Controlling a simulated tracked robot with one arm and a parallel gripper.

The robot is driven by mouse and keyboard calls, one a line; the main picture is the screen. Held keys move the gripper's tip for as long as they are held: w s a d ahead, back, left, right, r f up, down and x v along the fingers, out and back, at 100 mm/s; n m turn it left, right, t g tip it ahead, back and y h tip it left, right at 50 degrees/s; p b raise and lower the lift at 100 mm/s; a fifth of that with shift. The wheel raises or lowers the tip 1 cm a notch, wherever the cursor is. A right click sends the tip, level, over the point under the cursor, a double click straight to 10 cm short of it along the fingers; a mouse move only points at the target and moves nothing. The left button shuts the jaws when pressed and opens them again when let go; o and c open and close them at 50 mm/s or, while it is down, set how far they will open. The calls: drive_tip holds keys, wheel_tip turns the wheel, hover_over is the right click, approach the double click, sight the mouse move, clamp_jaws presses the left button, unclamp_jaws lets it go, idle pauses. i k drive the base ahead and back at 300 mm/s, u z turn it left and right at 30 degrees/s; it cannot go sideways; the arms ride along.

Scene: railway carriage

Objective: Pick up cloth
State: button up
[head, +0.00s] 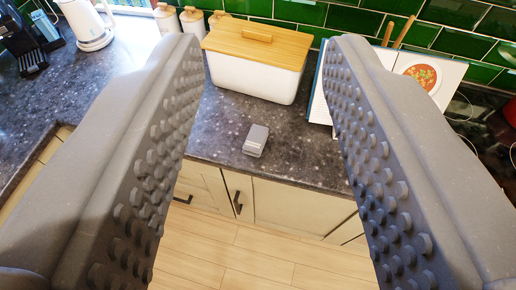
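A small grey folded-looking item (256,140) lies near the front edge of the dark speckled worktop. It may be the cloth, but it is too small to tell for certain. My gripper (265,48) is open and empty. Its two grey studded fingers fill the left and right of the view, and the grey item shows between them, apart from both. The fingers hide parts of the worktop on either side.
A white bin with a wooden lid (254,82) stands behind the grey item. An open cookbook (400,68) is at the right, and a white kettle (88,24) and several canisters (192,20) are at the back left. Cupboards (290,205) and wooden floor (235,258) lie below the edge.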

sight(255, 143)
drive_tip(key=k, duration=1.1)
drive_tip(key=z, duration=0.8)
drive_tip(key=i, duration=1.7)
drive_tip(key=u, duration=0.5)
drive_tip(key=i, duration=0.45)
drive_tip(key=u, duration=0.5)
